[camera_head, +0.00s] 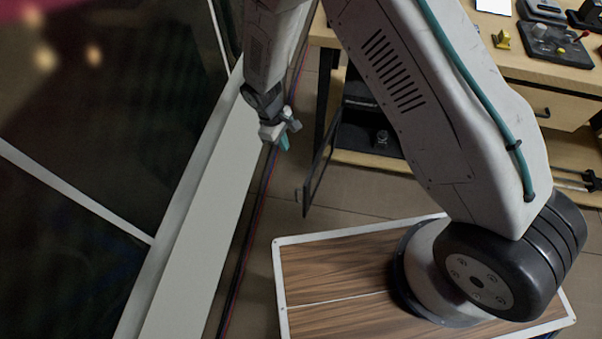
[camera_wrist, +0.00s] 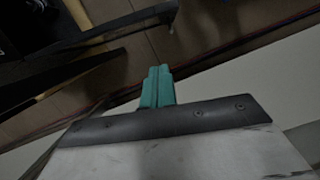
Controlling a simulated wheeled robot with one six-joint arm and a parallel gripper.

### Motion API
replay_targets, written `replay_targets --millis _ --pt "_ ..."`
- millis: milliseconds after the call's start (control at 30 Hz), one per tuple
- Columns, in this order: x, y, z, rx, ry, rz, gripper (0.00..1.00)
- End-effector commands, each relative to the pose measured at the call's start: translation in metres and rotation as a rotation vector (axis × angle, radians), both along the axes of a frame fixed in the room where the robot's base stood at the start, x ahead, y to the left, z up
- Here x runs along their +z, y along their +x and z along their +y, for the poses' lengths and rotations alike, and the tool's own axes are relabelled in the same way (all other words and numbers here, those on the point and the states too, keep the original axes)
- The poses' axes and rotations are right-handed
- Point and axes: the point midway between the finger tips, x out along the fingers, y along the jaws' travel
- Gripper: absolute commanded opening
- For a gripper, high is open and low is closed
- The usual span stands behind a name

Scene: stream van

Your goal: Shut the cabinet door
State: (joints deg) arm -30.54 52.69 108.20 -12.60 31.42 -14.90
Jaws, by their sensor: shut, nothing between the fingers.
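The cabinet door (camera_head: 320,168) is a thin dark panel standing open, swung out from the cabinet (camera_head: 368,128) under the desk. A small handle (camera_head: 298,195) shows at its free edge. The open cabinet interior is dark, with something inside it. My gripper (camera_head: 284,143) is to the left of the door, apart from it, near the pale ledge. In the wrist view its teal fingers (camera_wrist: 157,86) are together with nothing between them. Dark edges cross the upper left of the wrist view; I cannot tell which is the door.
A pale ledge (camera_head: 205,215) runs below a dark window at left. The wooden desk (camera_head: 545,75) at upper right carries a control panel (camera_head: 555,43) and small items. Brown tiled floor (camera_head: 360,192) lies free between the door and my base. Cables run along the ledge.

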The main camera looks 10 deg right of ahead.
Motion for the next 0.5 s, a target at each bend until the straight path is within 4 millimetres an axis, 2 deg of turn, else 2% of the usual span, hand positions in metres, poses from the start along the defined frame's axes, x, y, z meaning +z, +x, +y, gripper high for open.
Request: replay_targets --millis 33,100,367,500 --pt "-0.015 -0.004 0.003 0.018 -0.003 0.010 0.00" --pt "-0.027 -0.008 0.006 0.033 -0.003 0.014 0.00" --pt "-0.055 -0.013 0.003 0.045 -0.005 0.019 0.00" --pt "-0.083 -0.017 -0.003 0.044 -0.005 0.021 0.00"
